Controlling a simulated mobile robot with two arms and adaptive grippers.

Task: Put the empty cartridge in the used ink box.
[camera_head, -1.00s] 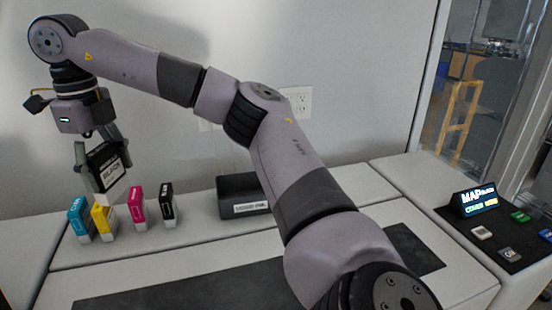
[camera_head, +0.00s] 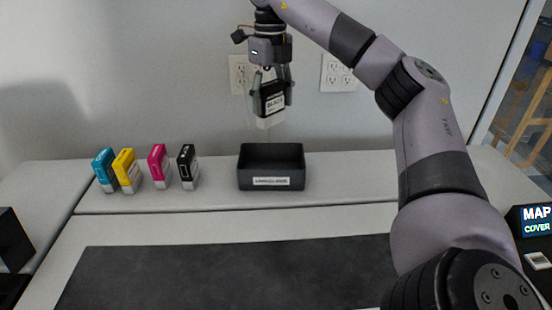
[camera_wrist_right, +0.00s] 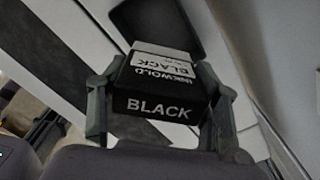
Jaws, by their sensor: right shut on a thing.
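My right gripper (camera_head: 271,98) is shut on a black cartridge (camera_head: 271,106) with a white lower end. It holds the cartridge roughly upright, in the air above the dark open box (camera_head: 271,183), apart from it. The box stands on the back ledge and has a white label, too blurred to read surely. In the right wrist view the cartridge (camera_wrist_right: 160,103) reads "BLACK" and sits between both fingers (camera_wrist_right: 160,110). A dark box (camera_wrist_right: 160,22) shows beyond it. My left gripper is not in view.
Cyan (camera_head: 105,170), yellow (camera_head: 127,171), magenta (camera_head: 159,167) and black (camera_head: 187,167) cartridges stand left of the box. A dark mat (camera_head: 220,273) lies in front, clear. A wall with outlets (camera_head: 338,73) is behind. A lit sign (camera_head: 535,220) stands at right.

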